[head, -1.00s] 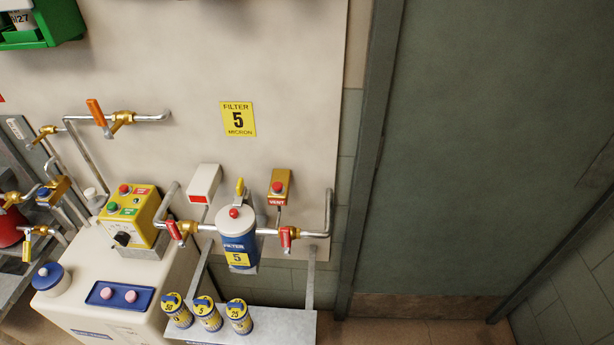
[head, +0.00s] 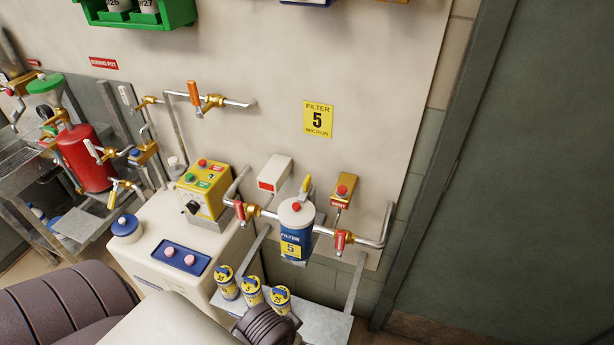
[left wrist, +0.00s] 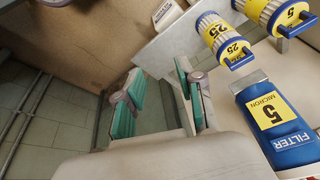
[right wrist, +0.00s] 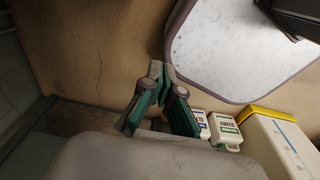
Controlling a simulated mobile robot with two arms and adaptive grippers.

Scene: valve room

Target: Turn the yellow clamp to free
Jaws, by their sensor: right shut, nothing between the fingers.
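The yellow clamp (head: 306,184) stands upright at the top of the blue filter housing (head: 295,247), behind its white lid with a red knob. The lid and clamp are out of the left wrist view, where the blue housing (left wrist: 275,120) shows its label at the right. My left gripper (left wrist: 160,78) is open and empty, to the left of the housing in that view. My right gripper (right wrist: 157,72) is shut and empty, away from the filter, over a brown floor. Neither gripper's fingers show in the head view; parts of my arm cover its bottom edge.
Red-handled valves (head: 240,211) and (head: 340,240) flank the housing on the pipe. A vent box (head: 344,188) and a white box (head: 275,172) sit behind it. Several filter cartridges (head: 252,291) stand on the shelf below. A yellow control box (head: 205,190) is left.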

